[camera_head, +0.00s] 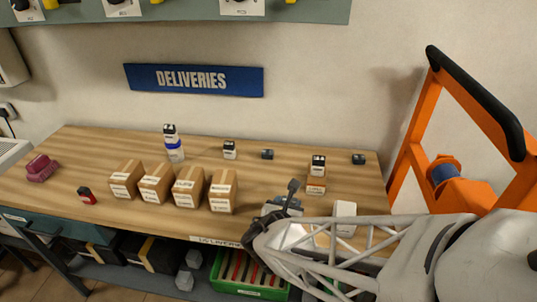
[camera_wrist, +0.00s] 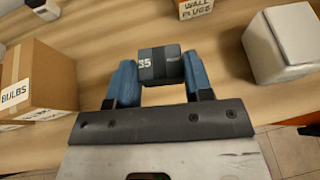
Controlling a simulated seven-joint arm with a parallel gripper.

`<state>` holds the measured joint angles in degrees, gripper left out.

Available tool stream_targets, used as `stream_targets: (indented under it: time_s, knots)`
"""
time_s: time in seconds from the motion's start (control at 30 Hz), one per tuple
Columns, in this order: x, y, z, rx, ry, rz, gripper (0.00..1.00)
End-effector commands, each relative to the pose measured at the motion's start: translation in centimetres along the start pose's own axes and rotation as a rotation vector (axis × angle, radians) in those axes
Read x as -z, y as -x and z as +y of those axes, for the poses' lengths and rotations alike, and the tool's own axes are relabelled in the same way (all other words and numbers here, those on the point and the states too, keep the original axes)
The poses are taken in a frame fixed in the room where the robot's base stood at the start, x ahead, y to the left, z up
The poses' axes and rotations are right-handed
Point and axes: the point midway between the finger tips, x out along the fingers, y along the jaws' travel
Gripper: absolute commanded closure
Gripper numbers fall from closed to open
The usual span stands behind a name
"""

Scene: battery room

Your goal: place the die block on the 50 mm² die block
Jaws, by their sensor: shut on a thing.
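My gripper (camera_wrist: 160,72) is shut on a dark die block (camera_wrist: 151,65) marked "35", pinched between its blue fingers. In the head view the block (camera_head: 293,185) shows above the table, left of the small wall plugs box; its exact height is hard to tell. Two other small dark blocks stand at the back of the table: one (camera_head: 267,154) near the middle, behind my gripper, and one (camera_head: 358,159) at the far right. Their markings are too small to read, so I cannot tell which is the 50 mm² one. Neither shows in the wrist view.
A wall plugs box (camera_head: 316,186) carries a black-and-white item (camera_head: 318,166). A white container (camera_head: 345,218) stands right of my gripper, a bulbs carton (camera_head: 223,191) left. A similar black-and-white item (camera_head: 229,150) and a bottle (camera_head: 173,147) stand behind. An orange frame (camera_head: 405,150) borders the right.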

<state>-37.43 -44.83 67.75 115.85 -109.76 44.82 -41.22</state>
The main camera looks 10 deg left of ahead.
Motion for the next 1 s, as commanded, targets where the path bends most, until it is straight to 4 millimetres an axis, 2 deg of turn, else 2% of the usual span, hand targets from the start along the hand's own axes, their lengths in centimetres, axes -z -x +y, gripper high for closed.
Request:
stream_targets:
  time_s: [0.5, 1.0]
  knots:
    - [-3.2, -3.1, 1.7, 0.15, -0.077, -0.01, 0.86]
    - [-5.2, -6.2, 3.5, 0.301, -0.141, -0.012, 0.86]
